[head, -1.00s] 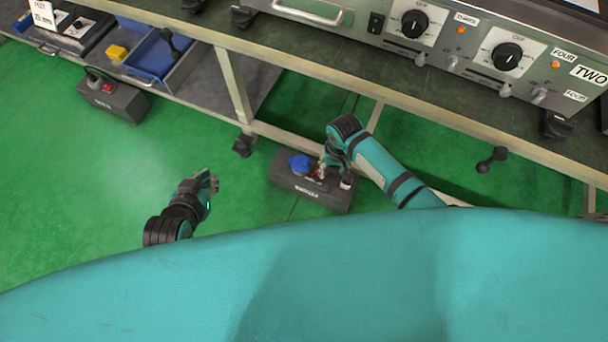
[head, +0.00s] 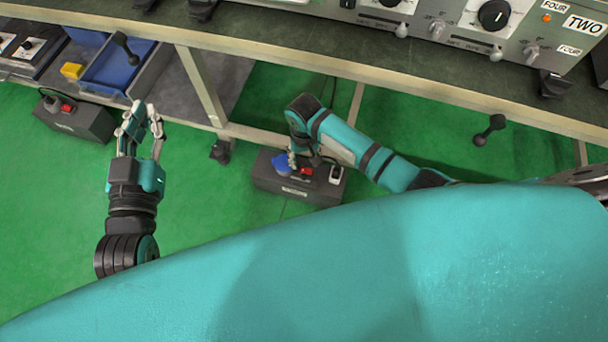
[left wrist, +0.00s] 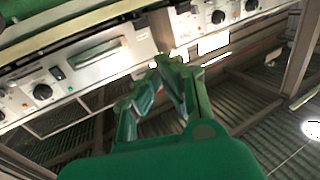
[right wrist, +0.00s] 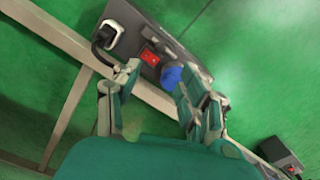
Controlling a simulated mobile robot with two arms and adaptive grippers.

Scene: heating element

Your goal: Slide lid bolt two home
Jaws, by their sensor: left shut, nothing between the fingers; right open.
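The machine front with a "TWO" label (head: 583,25) runs along the bench top at the upper right. It carries black knobs (head: 494,14) and small grey levers (head: 437,30); I cannot tell which part is lid bolt two. My left gripper (head: 143,112) is shut and empty, raised over the floor left of the bench leg. In the left wrist view its fingertips (left wrist: 168,62) point towards the machine front. My right gripper (right wrist: 158,82) is open, low over a dark floor box (head: 262,178). A blue plug (right wrist: 172,77) on that box lies between or just beyond its fingers; contact is unclear.
A second dark box (head: 75,118) stands on the floor at the left. The lower shelf holds a blue tray (head: 105,65) and a yellow block (head: 71,70). The bench edge (head: 330,66) and leg (head: 203,85) stand near my arms. Green floor is open at the left.

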